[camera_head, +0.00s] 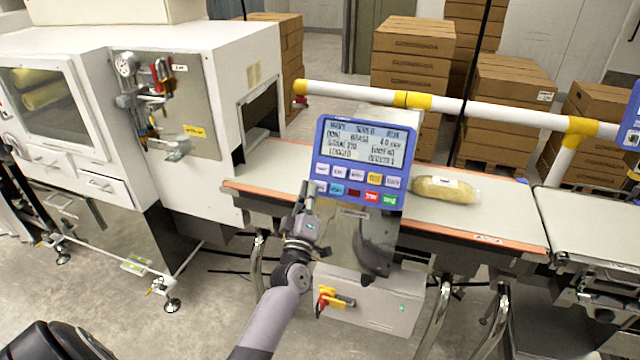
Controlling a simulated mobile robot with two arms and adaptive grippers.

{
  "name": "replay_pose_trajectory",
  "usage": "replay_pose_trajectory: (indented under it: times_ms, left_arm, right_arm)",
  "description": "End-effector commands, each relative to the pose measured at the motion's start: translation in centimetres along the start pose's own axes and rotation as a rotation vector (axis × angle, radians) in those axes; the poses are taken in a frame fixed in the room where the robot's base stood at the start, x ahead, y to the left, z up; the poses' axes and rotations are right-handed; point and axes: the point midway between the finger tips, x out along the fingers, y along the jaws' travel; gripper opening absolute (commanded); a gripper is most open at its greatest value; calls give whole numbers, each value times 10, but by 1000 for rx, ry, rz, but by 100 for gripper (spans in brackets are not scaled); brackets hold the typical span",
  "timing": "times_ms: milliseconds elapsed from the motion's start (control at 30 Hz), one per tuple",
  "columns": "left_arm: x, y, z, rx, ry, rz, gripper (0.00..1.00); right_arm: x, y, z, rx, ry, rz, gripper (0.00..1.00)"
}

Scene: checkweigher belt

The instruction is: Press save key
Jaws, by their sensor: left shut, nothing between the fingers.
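The blue control panel (313,157) of the checkweigher stands above the belt, tilted toward me. Its upper half is a lit screen (366,143) with lines of dark text. Below it are two rows of keys in white, yellow, blue, red and green. The key labels are too small to read, so I cannot tell which is the save key. My left gripper (305,190) is shut and empty, pointing up at the panel's lower left corner, close to the leftmost keys. I cannot tell whether it touches the panel. My right gripper is not in view.
A bagged tan product (444,189) lies on the belt (274,165) right of the panel. A white machine (240,70) stands at left. A white rail with yellow joints (470,107) runs behind the belt. A box with a red-yellow switch (375,303) sits below. Cartons (412,45) are stacked behind.

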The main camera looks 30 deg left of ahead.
Motion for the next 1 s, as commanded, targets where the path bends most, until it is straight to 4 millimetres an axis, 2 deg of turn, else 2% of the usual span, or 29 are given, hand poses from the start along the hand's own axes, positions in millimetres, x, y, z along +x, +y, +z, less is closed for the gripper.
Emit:
replay_pose_trajectory:
  times_ms: [33,300,767,1000]
  left_arm:
    - [-3,7,-6,0,0,0,0]
    - [-21,19,-17,0,-1,0,0]
    - [-26,21,-20,0,0,1,0]
    - [-40,33,-32,0,-1,0,0]
  right_arm:
    - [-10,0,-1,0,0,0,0]
    - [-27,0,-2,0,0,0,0]
    - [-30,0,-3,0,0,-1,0]
    - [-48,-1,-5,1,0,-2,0]
